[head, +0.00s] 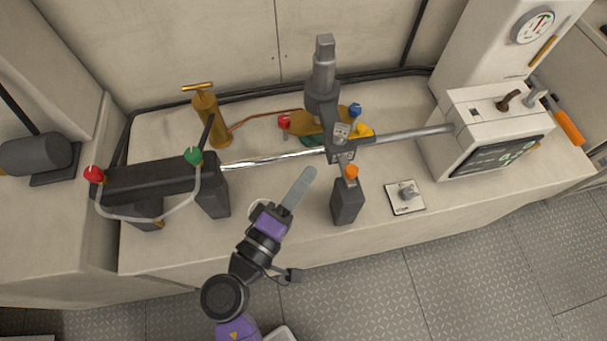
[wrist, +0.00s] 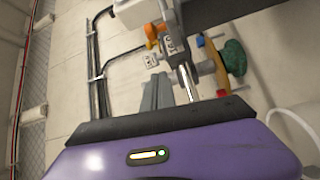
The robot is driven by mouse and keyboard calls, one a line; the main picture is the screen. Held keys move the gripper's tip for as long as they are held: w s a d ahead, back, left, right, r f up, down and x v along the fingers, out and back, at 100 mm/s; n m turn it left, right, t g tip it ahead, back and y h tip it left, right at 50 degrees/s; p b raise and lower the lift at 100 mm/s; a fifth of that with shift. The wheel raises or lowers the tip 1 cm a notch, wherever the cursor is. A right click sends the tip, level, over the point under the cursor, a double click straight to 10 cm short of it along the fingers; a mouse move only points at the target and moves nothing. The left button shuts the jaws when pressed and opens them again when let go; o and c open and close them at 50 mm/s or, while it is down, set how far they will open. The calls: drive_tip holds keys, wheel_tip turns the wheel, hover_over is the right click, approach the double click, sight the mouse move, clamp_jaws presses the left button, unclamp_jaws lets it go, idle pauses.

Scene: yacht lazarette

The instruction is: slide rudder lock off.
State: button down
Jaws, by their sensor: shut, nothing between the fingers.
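An orange knob (head: 351,171) tops a dark grey upright block (head: 346,203) at the front middle of the bench, just in front of the tiller arm's end (head: 341,152). It looks like the rudder lock, though no label is readable. The grey rudder post (head: 324,75) stands behind. My gripper (head: 308,174) is shut and empty, to the left of the orange knob and apart from it, in front of the bright rod. In the wrist view, the shut fingers (wrist: 158,90) point toward the orange knob (wrist: 151,33); the knob is beyond them.
A bright steel rod (head: 270,160) runs from the dark cylinder (head: 135,178) to the tiller arm. A white box with a screen (head: 485,140) stands right. A switch plate (head: 406,198) lies right of the block. A brass pump (head: 211,120) stands back left. The front floor is clear.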

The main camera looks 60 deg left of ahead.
sight(347, 174)
drive_tip(key=p+x, duration=0.1)
drive_tip(key=x, duration=0.5)
drive_tip(key=shift+w+a+r, duration=0.1)
drive_tip(key=shift+r, duration=0.05)
drive_tip(key=shift+w+d+f+p, duration=0.2)
drive_tip(key=shift+d+p, duration=0.3)
drive_tip(key=shift+d, duration=0.5)
drive_tip(key=shift+w+d+f+p, duration=0.1)
drive_tip(key=shift+d+f+p, duration=0.25)
drive_tip(key=shift+d, duration=0.6)
drive_tip(key=shift+r, duration=0.1)
drive_tip(key=d, duration=0.1)
drive_tip(key=s+d, duration=0.1)
drive_tip(key=shift+d, duration=0.25)
drive_tip(key=shift+s+d, duration=0.25)
drive_tip(key=shift+d, duration=0.2)
drive_tip(key=shift+a+b, duration=0.1)
drive_tip(key=shift+b, duration=0.2)
